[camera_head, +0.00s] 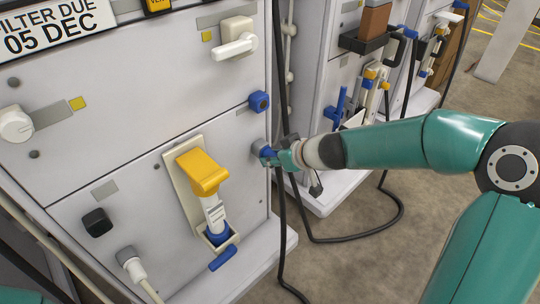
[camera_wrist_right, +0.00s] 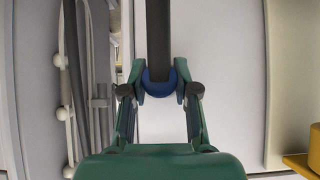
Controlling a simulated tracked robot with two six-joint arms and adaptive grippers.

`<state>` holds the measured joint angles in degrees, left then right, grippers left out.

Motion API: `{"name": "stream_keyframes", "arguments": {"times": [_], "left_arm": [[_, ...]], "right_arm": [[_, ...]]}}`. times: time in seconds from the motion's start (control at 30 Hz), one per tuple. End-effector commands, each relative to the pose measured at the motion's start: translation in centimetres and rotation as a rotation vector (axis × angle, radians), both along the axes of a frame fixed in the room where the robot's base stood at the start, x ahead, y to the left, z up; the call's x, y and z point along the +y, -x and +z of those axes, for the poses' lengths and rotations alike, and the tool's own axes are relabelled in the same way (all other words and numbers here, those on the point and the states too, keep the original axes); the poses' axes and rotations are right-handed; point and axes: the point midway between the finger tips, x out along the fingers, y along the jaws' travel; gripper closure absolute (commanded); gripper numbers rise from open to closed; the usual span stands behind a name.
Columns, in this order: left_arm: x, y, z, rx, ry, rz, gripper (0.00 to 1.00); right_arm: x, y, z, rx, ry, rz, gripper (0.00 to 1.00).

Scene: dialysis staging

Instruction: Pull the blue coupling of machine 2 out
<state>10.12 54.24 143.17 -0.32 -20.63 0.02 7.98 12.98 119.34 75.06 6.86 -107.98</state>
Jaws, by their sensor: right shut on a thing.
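The blue coupling (camera_wrist_right: 153,88) sits between the fingertips of my right gripper (camera_wrist_right: 160,90) in the wrist view, with a dark hose running up from it. In the head view my right gripper (camera_head: 275,155) is shut on this coupling (camera_head: 265,151) at the right edge of the near white machine (camera_head: 120,130). A grey port piece shows just left of the coupling; I cannot tell if the two are still joined. My left gripper is not in view.
A second blue fitting (camera_head: 258,101) is on the machine just above. A yellow-topped holder (camera_head: 203,175) is on the panel to the left. Black hoses (camera_head: 372,233) hang and loop over the floor. More machines stand behind at the right.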

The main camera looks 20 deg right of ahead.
Motion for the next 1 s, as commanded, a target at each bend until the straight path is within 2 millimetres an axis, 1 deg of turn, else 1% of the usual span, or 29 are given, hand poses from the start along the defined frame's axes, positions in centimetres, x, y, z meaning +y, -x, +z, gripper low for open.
{"name": "stream_keyframes", "arguments": {"times": [0.27,1.0], "left_arm": [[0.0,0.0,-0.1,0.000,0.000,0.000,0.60],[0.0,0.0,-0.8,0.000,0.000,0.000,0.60]], "right_arm": [[0.0,0.2,0.0,0.000,-0.001,0.001,1.00],[-0.8,2.2,0.0,0.000,0.000,0.000,1.00]]}}
